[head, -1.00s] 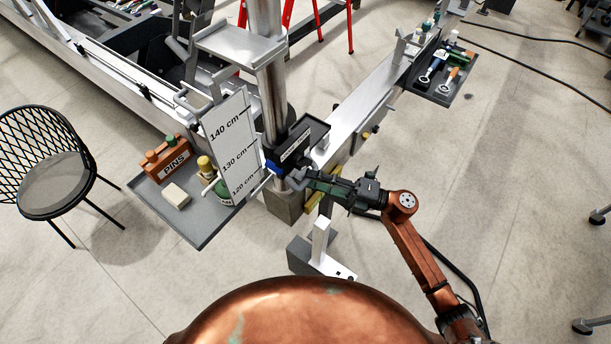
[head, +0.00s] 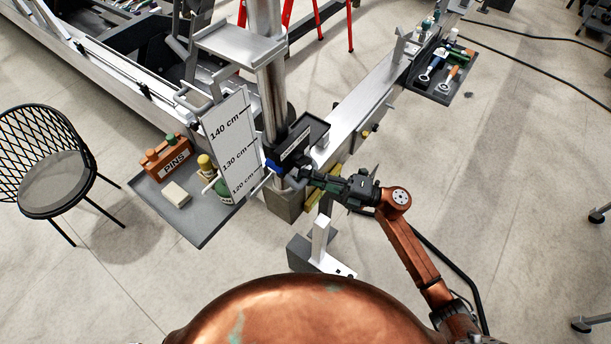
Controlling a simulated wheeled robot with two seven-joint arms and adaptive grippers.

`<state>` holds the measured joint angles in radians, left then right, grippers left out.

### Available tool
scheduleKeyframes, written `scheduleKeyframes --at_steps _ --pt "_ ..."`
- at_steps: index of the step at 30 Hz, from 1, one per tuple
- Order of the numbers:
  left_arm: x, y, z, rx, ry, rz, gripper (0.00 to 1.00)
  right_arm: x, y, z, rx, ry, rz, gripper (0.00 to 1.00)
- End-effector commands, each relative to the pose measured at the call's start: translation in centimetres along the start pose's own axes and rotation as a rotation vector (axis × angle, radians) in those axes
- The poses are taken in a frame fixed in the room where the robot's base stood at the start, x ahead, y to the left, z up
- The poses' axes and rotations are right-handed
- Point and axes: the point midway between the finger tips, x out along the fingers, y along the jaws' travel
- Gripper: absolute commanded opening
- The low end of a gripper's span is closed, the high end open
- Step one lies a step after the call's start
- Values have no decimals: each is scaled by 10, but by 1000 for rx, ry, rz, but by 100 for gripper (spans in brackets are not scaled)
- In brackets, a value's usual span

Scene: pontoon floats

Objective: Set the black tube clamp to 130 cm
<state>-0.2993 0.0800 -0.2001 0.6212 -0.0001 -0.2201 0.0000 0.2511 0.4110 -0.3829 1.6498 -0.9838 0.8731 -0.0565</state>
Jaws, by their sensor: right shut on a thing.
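The black tube clamp (head: 287,160) sits around the upright metal tube (head: 272,105), with a light label strip on it and a blue part (head: 272,166) on its left side. The white scale board (head: 232,145) stands just left of it, marked 140, 130 and 120 cm. The blue part is level in the picture with the stretch between the 130 and 120 marks; the exact reading is too small to tell. My right gripper (head: 304,177) reaches in from the right and is shut on the clamp's near side, its fingertips partly hidden in the dark parts. My left gripper is out of view.
A grey shelf (head: 204,232) at left holds a PINS box (head: 168,157), a pale block (head: 176,195) and bottles. A metal beam (head: 352,108) runs back right to a tool tray (head: 427,87). A black chair (head: 50,165) stands left.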

Motion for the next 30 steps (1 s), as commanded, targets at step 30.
scheduleKeyframes --at_steps 30 --pt "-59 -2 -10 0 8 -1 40 17 101 8 -4 1 7 0"
